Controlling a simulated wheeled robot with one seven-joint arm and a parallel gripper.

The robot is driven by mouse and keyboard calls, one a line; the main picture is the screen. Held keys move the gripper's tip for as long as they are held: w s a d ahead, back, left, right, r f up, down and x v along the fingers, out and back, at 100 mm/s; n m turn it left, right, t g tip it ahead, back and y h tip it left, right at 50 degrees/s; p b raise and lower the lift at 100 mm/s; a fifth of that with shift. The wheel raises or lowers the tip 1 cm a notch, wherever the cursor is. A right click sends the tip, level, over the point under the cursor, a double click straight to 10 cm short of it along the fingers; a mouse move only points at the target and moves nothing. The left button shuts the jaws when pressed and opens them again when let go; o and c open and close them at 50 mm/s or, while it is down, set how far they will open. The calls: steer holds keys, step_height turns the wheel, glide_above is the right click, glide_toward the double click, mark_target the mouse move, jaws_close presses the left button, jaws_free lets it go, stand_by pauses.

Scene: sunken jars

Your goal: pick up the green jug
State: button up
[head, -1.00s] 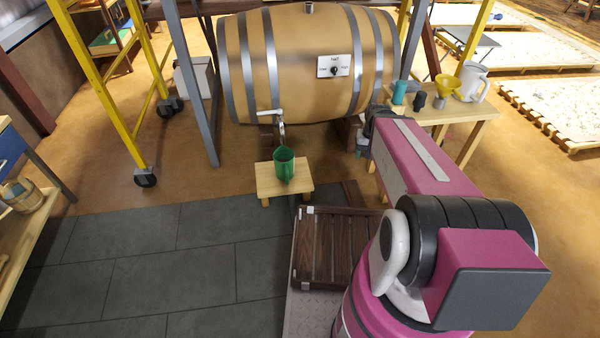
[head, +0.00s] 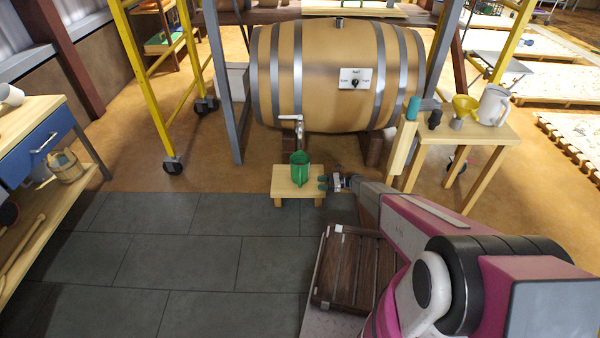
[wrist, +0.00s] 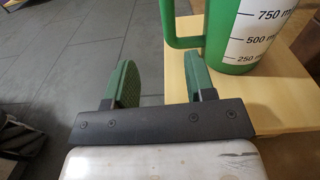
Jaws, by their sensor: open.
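The green jug (head: 300,168) stands upright on a low wooden stool (head: 283,188), under the tap of a large barrel. In the wrist view the jug (wrist: 236,55) shows a white measuring scale, and its green handle is on its left side. My gripper (head: 323,183) is just to the right of the jug in the head view, low over the stool's right edge. In the wrist view my gripper (wrist: 160,82) has its two green fingers apart with nothing between them. The handle is ahead of and slightly right of the fingers, apart from them.
The barrel (head: 325,75) with its tap (head: 299,127) stands behind and above the jug. A side table (head: 450,130) at right holds a yellow funnel (head: 464,106) and a white pitcher (head: 493,104). A slatted wooden crate (head: 350,265) lies in front. Grey floor tiles at left are clear.

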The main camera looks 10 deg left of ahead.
mark_target(300, 187)
steer(key=shift+w+a+f+m, duration=0.3)
steer(key=shift+a+f, duration=0.05)
steer(key=shift+f, duration=0.35)
steer(key=shift+a+f+y, duration=0.1)
steer(key=shift+a+y, duration=0.15)
steer(key=shift+y, duration=0.05)
steer(key=shift+t, duration=0.3)
steer(key=x, duration=1)
steer(key=shift+a+r, duration=0.25)
steer(key=shift+r, duration=0.05)
jaws_close()
